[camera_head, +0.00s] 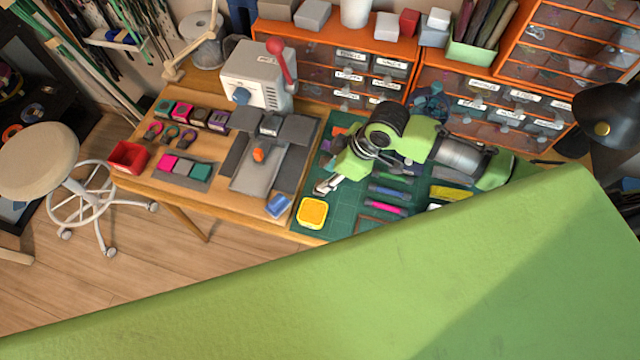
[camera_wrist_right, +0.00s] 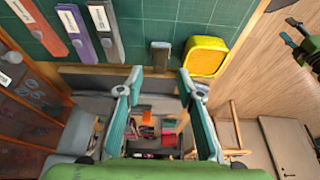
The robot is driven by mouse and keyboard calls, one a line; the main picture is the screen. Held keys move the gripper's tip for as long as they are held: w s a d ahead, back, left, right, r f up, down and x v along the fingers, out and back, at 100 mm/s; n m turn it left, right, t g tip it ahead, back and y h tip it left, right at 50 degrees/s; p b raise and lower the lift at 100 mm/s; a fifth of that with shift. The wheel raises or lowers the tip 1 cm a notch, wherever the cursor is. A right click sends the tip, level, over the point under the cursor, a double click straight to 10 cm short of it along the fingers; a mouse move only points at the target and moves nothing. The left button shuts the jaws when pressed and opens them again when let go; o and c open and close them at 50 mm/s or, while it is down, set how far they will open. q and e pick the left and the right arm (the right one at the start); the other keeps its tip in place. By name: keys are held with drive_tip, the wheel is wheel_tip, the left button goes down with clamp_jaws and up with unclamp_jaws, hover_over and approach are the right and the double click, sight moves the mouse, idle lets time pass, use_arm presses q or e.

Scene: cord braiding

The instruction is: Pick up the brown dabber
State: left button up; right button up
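A small grey-brown piece (camera_wrist_right: 160,55), which looks like the brown dabber, is on the green mat in the right wrist view. It lies beside the yellow tray (camera_wrist_right: 205,57). My right gripper (camera_wrist_right: 161,76) is open, with its two fingers apart and nothing between them; the piece shows just beyond the gap. In the head view my right gripper (camera_head: 326,186) hangs over the left part of the mat, above the yellow tray (camera_head: 312,213); I cannot clearly separate the piece from the fingers there. My left gripper is not in view.
Grey, purple and orange strips (camera_wrist_right: 79,32) lie on the mat (camera_wrist_right: 142,18). A grey press with a red lever (camera_head: 258,75) and orange drawer cabinets (camera_head: 345,75) stand behind. A large green part of my own body blocks the lower head view.

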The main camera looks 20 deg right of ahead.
sight(321, 181)
drive_tip(key=shift+p+x, duration=0.4)
drive_tip(key=shift+x, duration=0.65)
drive_tip(key=x, duration=0.3)
drive_tip(key=shift+w+a, duration=0.2)
drive_tip(key=shift+f, duration=0.2)
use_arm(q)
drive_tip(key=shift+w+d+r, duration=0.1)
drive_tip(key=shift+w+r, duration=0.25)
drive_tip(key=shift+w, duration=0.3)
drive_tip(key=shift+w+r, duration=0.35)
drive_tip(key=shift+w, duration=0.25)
use_arm(e)
clamp_jaws()
